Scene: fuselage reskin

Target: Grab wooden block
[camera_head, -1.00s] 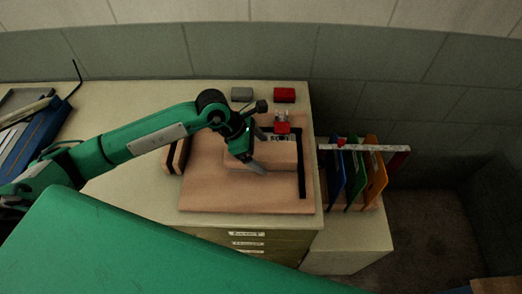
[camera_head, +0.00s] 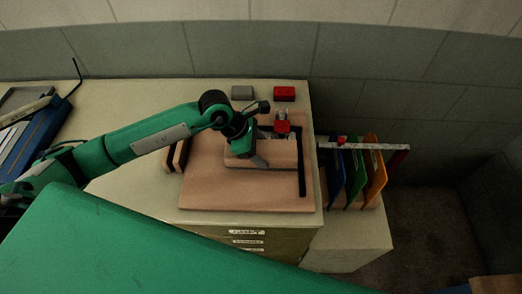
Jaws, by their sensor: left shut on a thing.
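The wooden block (camera_head: 282,153) is a pale, long piece lying on a wooden board (camera_head: 230,198) on the bench top. My left gripper (camera_head: 257,161) comes in from the left and is over the block, with a grey finger across its upper face and near side. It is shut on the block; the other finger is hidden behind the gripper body. The block looks level and close to the board; I cannot tell whether it touches it. My right gripper is not in view.
A red clamp-like fixture (camera_head: 282,127) stands just behind the block, and a black strip (camera_head: 302,170) runs along the board's right side. Red (camera_head: 284,94) and grey (camera_head: 242,93) boxes lie at the back. Coloured panels (camera_head: 375,175) stand in a rack at right.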

